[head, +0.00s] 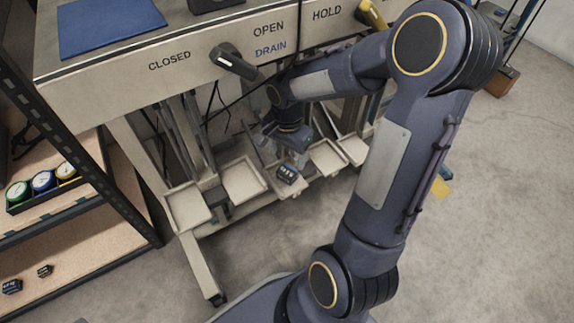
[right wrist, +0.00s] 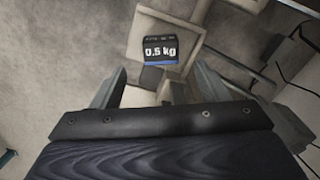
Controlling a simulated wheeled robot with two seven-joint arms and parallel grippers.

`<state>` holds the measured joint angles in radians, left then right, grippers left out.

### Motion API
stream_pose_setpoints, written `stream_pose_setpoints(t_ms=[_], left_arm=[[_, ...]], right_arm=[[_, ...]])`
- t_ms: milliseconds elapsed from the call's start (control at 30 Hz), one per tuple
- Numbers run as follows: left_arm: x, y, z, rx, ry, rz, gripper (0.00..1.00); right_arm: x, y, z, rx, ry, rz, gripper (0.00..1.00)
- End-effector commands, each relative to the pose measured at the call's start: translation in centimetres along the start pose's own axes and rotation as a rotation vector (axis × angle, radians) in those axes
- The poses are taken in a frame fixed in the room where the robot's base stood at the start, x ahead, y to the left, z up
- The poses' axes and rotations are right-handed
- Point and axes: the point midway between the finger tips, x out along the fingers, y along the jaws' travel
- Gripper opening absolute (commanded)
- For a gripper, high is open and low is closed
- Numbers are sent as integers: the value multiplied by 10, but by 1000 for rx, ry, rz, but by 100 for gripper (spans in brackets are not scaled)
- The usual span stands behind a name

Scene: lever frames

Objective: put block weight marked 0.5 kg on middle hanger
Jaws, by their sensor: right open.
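The dark block weight (head: 288,174) sits on the pan of the middle hanger (head: 291,191). In the right wrist view the block (right wrist: 160,50) shows white "0.5 kg" lettering and a blue edge, and it rests on the pale pan (right wrist: 136,38). My right gripper (head: 290,156) is just behind and above the block in the head view. In the right wrist view its two fingers (right wrist: 158,78) are spread apart, with the block beyond the tips and nothing between them. My left gripper is not in view.
Empty pans (head: 243,181) hang on both sides of the middle one. A lever (head: 236,62) sticks out of the bench front above. Two small dark blocks (head: 11,286) (head: 45,270) lie on the left shelf, below round dials (head: 42,181).

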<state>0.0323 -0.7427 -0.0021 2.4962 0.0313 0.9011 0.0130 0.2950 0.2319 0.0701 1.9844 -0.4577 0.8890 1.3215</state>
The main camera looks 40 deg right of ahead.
Motion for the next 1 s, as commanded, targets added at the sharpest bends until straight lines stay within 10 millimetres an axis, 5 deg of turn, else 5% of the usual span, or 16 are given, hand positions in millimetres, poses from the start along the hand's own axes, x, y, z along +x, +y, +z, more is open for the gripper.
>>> stream_pose_setpoints(t_ms=[167,400,700,1000], left_arm=[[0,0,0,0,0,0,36],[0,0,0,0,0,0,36],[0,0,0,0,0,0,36],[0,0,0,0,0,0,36]], right_arm=[[-42,18,26,-190,3,-101,69],[-95,67,93,-655,46,-352,69],[-108,101,148,-1039,151,-574,69],[-109,104,153,-1085,167,-597,69]])
